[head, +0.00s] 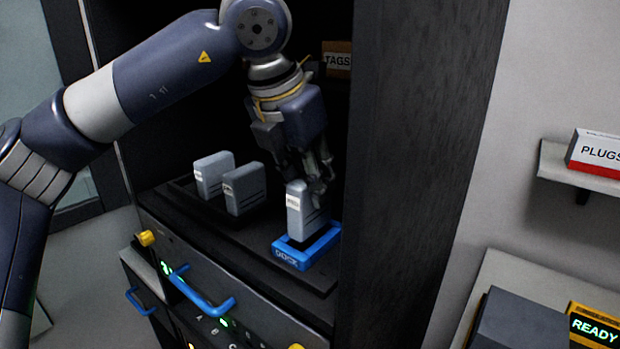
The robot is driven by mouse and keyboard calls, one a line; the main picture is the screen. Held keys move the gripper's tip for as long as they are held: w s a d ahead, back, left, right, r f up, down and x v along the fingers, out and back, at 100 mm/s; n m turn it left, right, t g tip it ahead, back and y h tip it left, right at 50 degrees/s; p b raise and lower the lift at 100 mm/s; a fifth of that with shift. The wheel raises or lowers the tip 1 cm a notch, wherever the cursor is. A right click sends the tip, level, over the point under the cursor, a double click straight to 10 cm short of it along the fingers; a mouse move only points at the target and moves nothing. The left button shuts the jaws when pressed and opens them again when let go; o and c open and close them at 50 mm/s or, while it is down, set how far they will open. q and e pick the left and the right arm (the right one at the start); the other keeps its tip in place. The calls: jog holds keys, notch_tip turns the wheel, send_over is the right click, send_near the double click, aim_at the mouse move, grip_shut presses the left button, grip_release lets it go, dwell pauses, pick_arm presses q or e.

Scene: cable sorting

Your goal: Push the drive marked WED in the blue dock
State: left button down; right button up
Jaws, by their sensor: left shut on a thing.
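The blue dock (318,251) sits on the dark shelf in the cabinet, near its right wall. A grey drive (301,214) stands upright in or just over the dock; I cannot tell how deep it sits. Its label is too small to read. My left gripper (318,178) is shut on this drive from above and behind. Two other grey drives (214,174) and (244,188) stand upright in a dark rack to the left; their labels are not readable. My right gripper is not in view.
The cabinet's right wall (415,150) rises close beside the dock. A box marked TAGS (337,60) stands behind the gripper. A front panel with a blue handle (203,293) lies below the shelf. A PLUGS box (597,153) and a READY display (596,328) are at the right.

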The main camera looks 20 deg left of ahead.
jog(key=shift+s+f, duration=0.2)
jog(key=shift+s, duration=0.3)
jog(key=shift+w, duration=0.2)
pick_arm(q)
jog(key=shift+b, duration=0.45)
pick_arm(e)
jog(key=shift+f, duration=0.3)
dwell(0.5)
pick_arm(q)
jog(key=shift+f+b, duration=1.45)
jog(key=shift+b, duration=0.05)
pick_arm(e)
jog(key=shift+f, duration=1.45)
pick_arm(q)
jog(key=c, duration=1.2)
grip_release()
jog(key=shift+c, duration=0.2)
